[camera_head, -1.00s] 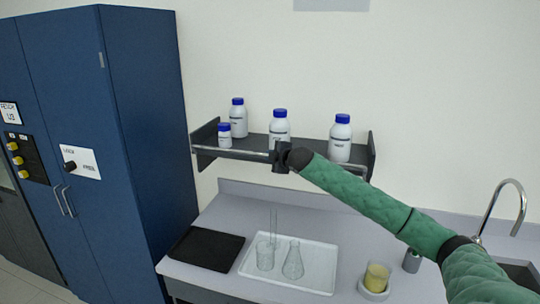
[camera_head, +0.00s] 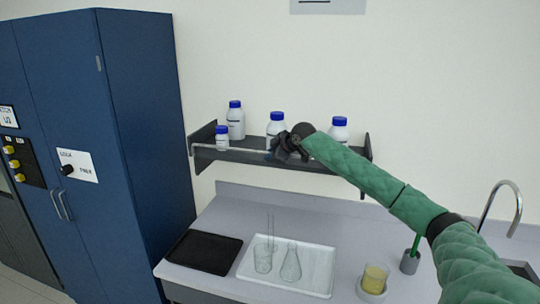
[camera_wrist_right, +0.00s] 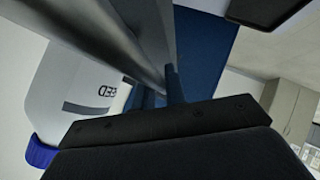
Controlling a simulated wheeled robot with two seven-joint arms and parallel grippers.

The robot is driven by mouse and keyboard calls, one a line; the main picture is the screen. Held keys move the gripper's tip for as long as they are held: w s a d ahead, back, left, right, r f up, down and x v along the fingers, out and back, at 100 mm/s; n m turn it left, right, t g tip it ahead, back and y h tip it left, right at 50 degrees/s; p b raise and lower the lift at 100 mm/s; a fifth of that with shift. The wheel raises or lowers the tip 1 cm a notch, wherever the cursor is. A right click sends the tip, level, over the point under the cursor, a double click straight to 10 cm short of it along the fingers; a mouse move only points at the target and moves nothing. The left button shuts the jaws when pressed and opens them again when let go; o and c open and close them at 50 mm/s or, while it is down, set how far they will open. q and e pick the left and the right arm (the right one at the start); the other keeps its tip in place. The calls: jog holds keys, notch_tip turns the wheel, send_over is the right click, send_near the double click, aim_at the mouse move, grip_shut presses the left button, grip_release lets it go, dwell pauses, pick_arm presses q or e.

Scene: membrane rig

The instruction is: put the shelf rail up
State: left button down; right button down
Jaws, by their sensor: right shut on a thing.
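The shelf rail (camera_head: 232,149) is a thin pale bar along the front of the dark wall shelf (camera_head: 245,158). It shows left of my right gripper (camera_head: 283,150); the arm hides much of its right part. My right gripper is shut on the rail near the middle of the shelf front. In the right wrist view, the grey rail (camera_wrist_right: 120,35) runs down to the dark jaw (camera_wrist_right: 175,90), with a white bottle (camera_wrist_right: 85,95) close behind it. Whether the rail is latched cannot be told. My left gripper is not in view.
Several white bottles with blue caps, such as one at the left (camera_head: 236,122), stand on the shelf. Below, the counter holds a black tray (camera_head: 205,252), a white tray (camera_head: 322,270) with glassware, and a yellow-filled beaker (camera_head: 375,278). A blue cabinet (camera_head: 140,150) stands left.

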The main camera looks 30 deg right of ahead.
dwell(0.3)
jog(key=c, duration=1.5)
grip_release()
jog(key=shift+d, duration=0.1)
jog(key=shift+o, duration=0.2)
